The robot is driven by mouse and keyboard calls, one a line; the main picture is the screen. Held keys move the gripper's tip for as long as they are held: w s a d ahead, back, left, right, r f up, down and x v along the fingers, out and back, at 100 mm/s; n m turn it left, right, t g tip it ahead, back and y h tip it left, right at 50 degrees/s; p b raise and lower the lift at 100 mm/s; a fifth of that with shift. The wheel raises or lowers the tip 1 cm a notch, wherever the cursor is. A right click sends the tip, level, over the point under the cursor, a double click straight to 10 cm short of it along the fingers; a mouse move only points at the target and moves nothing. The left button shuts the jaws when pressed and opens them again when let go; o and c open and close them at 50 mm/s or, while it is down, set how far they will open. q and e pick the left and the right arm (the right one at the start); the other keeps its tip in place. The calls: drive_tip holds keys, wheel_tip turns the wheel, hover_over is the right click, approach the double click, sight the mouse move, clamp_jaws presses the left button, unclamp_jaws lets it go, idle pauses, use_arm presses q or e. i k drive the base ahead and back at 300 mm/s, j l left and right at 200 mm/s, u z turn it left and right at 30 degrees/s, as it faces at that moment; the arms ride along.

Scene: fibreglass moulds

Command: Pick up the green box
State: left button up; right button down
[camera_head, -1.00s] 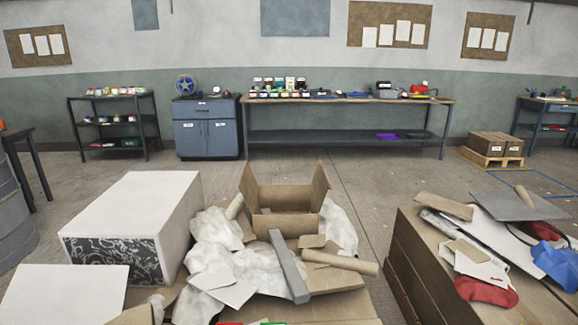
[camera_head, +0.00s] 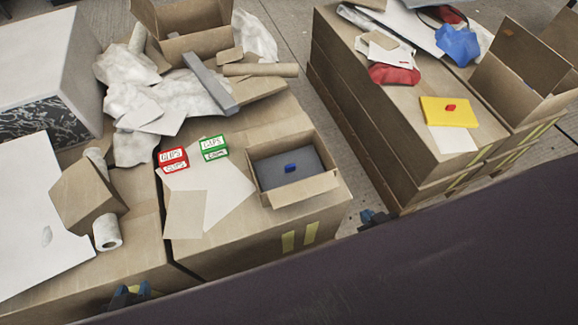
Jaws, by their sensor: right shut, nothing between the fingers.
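The green box (camera_head: 214,147) is small, with white labels that seem to read "CLIPS". It lies on the large cardboard box in the middle, at the edge of a white sheet and right of a similar red box (camera_head: 173,160). My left gripper (camera_head: 130,295) shows only as dark bluish tips at the bottom left, well below and left of the green box; its opening is unclear. My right gripper (camera_head: 372,218) is shut and empty beyond the front right corner of that cardboard box, apart from the green box. Both are mostly hidden by a dark surface in front.
Crumpled paper and a grey bar (camera_head: 210,83) lie behind. A paper roll (camera_head: 107,232) lies at left. A yellow folder (camera_head: 448,112) lies on the right stack, across a floor gap.

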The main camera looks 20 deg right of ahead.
sight(212, 148)
drive_tip(key=u, duration=1.75)
drive_tip(key=k+l+u, duration=0.15)
drive_tip(key=u, duration=0.25)
drive_tip(key=k+l+u, duration=0.15)
drive_tip(key=u, duration=0.25)
drive_tip(key=k+l, duration=0.8)
drive_tip(key=k, duration=0.1)
